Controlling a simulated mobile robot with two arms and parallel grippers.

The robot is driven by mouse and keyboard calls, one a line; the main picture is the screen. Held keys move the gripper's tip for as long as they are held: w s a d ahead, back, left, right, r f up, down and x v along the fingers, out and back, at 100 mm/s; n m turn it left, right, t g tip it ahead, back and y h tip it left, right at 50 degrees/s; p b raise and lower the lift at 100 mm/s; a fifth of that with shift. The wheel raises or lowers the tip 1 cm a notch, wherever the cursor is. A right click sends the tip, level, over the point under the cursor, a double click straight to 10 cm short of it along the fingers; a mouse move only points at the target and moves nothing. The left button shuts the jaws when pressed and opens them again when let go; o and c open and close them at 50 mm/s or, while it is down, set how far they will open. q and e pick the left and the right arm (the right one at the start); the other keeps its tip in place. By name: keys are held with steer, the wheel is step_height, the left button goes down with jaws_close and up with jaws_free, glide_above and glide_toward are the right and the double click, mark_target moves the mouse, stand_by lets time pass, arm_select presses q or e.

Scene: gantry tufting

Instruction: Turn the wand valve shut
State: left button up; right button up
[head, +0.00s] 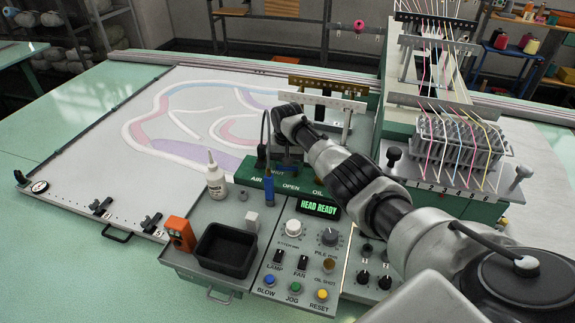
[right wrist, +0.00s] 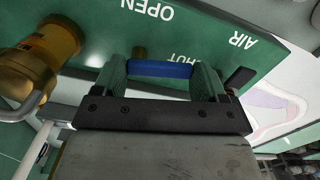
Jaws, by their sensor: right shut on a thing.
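The wand valve's blue handle (right wrist: 160,69) lies between the two fingers of my right gripper (right wrist: 162,82) in the right wrist view, in front of a green panel (right wrist: 100,20). My right gripper is shut on the handle. The panel label OPEN shows clear of the handle, and the SHUT label is partly hidden behind it. In the head view my right arm reaches over the console to the green panel (head: 300,192), and the wrist hides most of the valve there. My left gripper is not in view.
A brass fitting (right wrist: 45,55) sits close beside the gripper in the right wrist view. In the head view a white bottle (head: 215,175), a black tray (head: 226,250) and an orange box (head: 180,234) stand left of the knobs. A threaded needle block (head: 460,145) stands at right.

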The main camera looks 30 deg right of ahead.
steer(key=shift+w+d+r+m, duration=0.1)
steer(key=shift+w+m, duration=0.05)
steer(key=shift+m, duration=0.4)
steer(key=shift+w+d+r+m, duration=0.1)
steer(key=shift+m, duration=0.45)
steer(key=o, duration=0.9)
steer(key=shift+f, duration=0.1)
step_height(320, 180, up, 11)
steer(key=b, duration=0.3)
steer(key=shift+f, duration=0.1)
